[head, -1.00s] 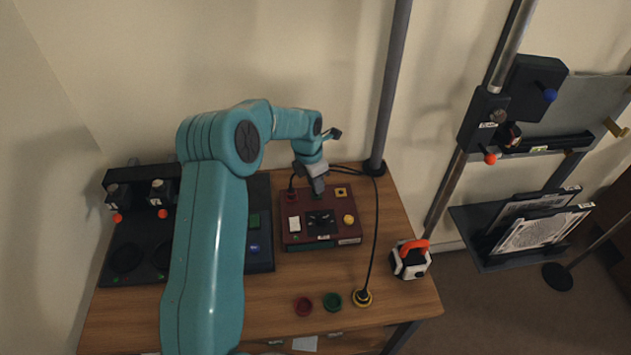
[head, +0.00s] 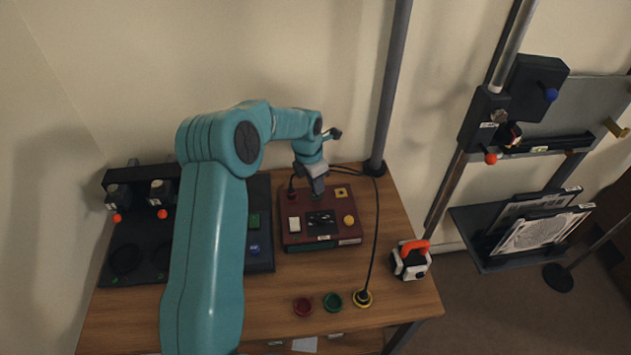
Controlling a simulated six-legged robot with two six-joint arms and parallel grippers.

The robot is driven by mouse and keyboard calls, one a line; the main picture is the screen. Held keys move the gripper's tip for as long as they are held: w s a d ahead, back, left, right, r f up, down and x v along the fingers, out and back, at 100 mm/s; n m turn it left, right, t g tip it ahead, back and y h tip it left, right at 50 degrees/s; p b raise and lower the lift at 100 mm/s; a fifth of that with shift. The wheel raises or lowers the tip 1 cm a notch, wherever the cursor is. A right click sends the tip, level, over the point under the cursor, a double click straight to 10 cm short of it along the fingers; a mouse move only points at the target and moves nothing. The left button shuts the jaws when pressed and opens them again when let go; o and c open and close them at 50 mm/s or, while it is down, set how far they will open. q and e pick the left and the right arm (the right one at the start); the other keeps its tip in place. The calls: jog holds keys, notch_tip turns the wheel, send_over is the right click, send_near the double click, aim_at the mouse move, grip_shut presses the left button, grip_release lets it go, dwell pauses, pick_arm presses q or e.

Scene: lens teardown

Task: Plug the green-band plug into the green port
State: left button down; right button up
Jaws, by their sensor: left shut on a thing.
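My left gripper (head: 317,184) reaches over the back edge of the dark red box (head: 294,240). It is shut on a small dark piece, most likely the green-band plug, which it almost wholly hides. I cannot make out a green band. The piece is right at the box's top, between a red socket at the left and a yellow-marked port (head: 341,192) at the right. My right gripper is not in view.
A yellow-banded plug (head: 362,298) stands on the table with its black cable running back. A green round piece (head: 332,302) and a red one (head: 303,307) lie beside it. An orange-and-white device (head: 411,260) stands at the right edge. Dark trays lie left.

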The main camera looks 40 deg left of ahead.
pick_arm(q)
jog(key=shift+f+b, duration=0.5)
jog(key=shift+f, duration=0.15)
jog(key=c, duration=0.9)
grip_release()
jog(key=shift+r, duration=0.1)
jog(key=shift+r, duration=0.1)
jog(key=r, duration=0.5)
jog(key=s+r, duration=0.1)
jog(key=r, duration=0.4)
jog(key=s+r+b, duration=0.1)
jog(key=r, duration=0.5)
jog(key=shift+s+a, duration=0.15)
jog(key=shift+a, duration=0.2)
